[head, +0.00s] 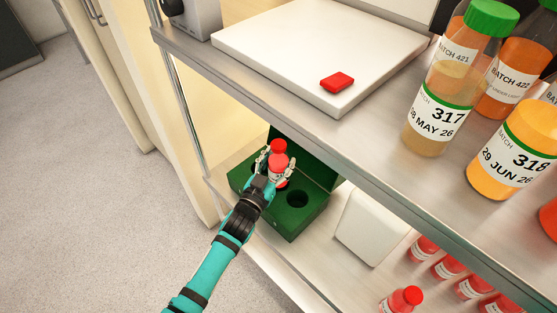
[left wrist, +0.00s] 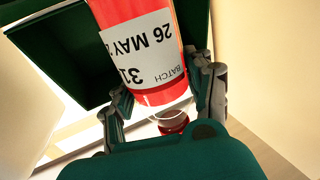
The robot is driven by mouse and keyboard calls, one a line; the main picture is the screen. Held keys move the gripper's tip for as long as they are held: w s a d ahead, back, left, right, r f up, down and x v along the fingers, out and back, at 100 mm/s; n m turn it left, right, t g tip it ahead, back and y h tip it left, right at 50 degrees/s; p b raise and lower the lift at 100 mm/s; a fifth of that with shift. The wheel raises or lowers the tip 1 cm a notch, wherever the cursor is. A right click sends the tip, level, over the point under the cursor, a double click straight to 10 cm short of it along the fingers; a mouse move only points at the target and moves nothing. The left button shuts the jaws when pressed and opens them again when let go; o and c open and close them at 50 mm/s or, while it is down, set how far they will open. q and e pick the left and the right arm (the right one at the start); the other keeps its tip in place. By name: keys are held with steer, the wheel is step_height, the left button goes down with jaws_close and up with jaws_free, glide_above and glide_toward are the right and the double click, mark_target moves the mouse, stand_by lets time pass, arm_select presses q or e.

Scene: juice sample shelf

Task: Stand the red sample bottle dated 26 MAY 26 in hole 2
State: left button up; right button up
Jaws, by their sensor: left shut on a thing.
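The red sample bottle (head: 279,160) has a red cap and stands about upright at the green box (head: 292,230) on the lower shelf. In the left wrist view the bottle (left wrist: 166,96) has a white label, upside down, reading 26 MAY with the year cut off. My left gripper (head: 277,170) is shut around the bottle, a finger on each side. One empty round hole shows in the box, right of the gripper. The bottle's base is hidden, so I cannot tell whether it is in a hole or above one. No hole numbers are readable. My right gripper is out of view.
A white block (head: 371,225) stands right of the box.

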mark_target(274, 177)
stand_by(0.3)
arm_select(q)
steer(key=shift+f, duration=0.15)
steer(key=shift+f+b, duration=1.4)
steer(key=shift+f, duration=0.25)
steer(key=shift+f+b, duration=1.3)
steer(key=shift+f, duration=0.5)
stand_by(0.4)
steer(key=o, duration=1.3)
steer(key=shift+o, duration=0.8)
steer(key=shift+s+f, duration=0.1)
